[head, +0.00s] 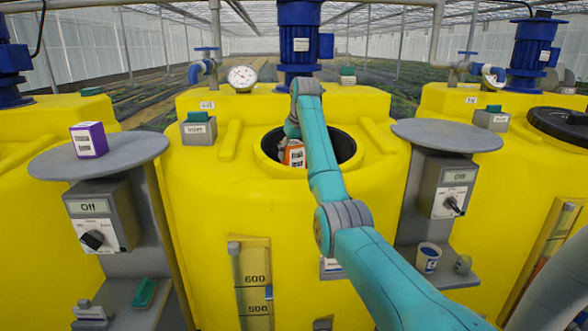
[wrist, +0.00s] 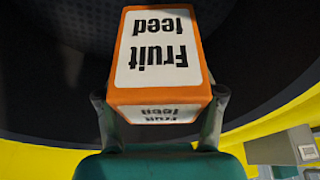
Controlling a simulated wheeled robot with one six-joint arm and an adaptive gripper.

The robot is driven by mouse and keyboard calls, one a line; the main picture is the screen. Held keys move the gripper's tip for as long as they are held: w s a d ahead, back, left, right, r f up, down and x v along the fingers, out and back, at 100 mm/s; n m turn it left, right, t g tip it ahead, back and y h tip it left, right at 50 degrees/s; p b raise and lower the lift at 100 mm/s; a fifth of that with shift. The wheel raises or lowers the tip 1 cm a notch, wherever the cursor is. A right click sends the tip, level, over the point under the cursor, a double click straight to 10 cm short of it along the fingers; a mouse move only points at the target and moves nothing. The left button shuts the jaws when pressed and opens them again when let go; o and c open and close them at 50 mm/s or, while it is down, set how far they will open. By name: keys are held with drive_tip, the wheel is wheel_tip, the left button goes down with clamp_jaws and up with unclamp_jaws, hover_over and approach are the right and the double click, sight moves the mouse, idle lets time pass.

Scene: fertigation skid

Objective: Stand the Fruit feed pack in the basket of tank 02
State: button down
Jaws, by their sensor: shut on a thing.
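The Fruit feed pack (wrist: 160,55) is an orange box with white labels. In the head view the pack (head: 294,154) shows partly at the round dark opening (head: 343,146) of the middle yellow tank (head: 215,205). My gripper (wrist: 160,108) is shut on the pack, with one finger on each side. In the head view my gripper (head: 292,128) is partly hidden by my arm. The lettering is upside down in the wrist view. A dark, faintly dotted surface lies beyond the pack there; I cannot tell whether it is the basket. No tank number is readable.
A purple pack (head: 88,140) stands on the left round shelf (head: 130,152). The right round shelf (head: 447,136) is bare. A blue motor (head: 299,45) and a gauge (head: 242,77) stand behind the opening. A cup (head: 428,257) sits low at right. A black lid (head: 562,124) covers the right tank.

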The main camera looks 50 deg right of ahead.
drive_tip(key=shift+f, duration=2.45)
drive_tip(key=shift+c, duration=0.6)
unclamp_jaws()
